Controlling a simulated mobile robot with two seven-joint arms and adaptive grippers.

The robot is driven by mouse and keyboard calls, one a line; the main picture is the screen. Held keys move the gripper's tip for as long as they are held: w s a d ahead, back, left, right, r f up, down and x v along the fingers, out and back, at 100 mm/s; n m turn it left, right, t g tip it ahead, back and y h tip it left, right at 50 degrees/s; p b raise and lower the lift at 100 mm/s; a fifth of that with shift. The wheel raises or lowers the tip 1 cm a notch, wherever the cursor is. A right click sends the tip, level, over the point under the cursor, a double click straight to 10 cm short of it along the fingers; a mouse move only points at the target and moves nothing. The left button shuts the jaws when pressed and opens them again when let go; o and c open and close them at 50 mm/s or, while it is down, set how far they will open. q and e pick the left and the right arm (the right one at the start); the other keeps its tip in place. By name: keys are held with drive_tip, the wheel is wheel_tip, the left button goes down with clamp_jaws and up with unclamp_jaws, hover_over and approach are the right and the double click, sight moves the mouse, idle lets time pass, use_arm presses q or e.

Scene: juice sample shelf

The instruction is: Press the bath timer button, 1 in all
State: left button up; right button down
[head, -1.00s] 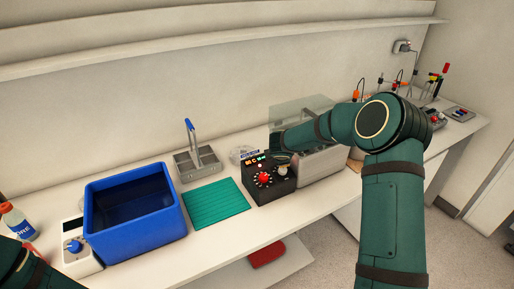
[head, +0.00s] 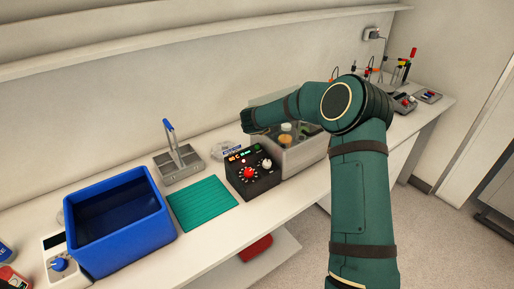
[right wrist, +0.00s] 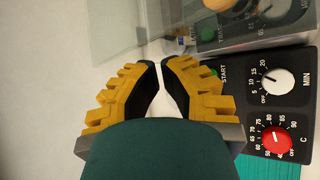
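The black control box of the bath (head: 256,184) has a red knob, a white knob and small lit displays on its top. In the right wrist view, the panel (right wrist: 292,105) shows the white MIN knob (right wrist: 277,82) and the red C knob (right wrist: 277,139). A green button (right wrist: 214,73) by the word START is partly covered by a fingertip. My right gripper (right wrist: 160,66) has its yellow-backed fingertips drawn together, with nothing seen between them. It is left of the knobs, beside the START button; contact cannot be told. My left gripper is out of view.
The bath (head: 312,152) with its clear lid and several jars stands right of the box. A green mat (head: 203,203), blue bin (head: 122,230) and grey holder (head: 181,166) are to the left. A wall shelf (head: 190,35) runs above.

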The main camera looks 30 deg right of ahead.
drive_tip(key=b, duration=0.3)
hover_over(257, 147)
drive_tip(key=f, duration=0.6)
drive_tip(key=shift+s+d+f, duration=0.15)
drive_tip(key=shift+d+f, duration=0.15)
drive_tip(key=shift+w+f+b, duration=0.2)
drive_tip(key=shift+f+b, duration=0.45)
idle(0.3)
drive_tip(key=shift+w+f+b, duration=0.1)
drive_tip(key=shift+f+b, duration=0.35)
drive_tip(key=shift+b, duration=0.35)
drive_tip(key=shift+w+f+b, duration=0.1)
drive_tip(key=shift+f+b, duration=0.3)
drive_tip(key=shift+b, duration=0.2)
idle(0.6)
idle(0.4)
drive_tip(key=shift+s+r, duration=0.2)
drive_tip(key=shift+r, duration=0.65)
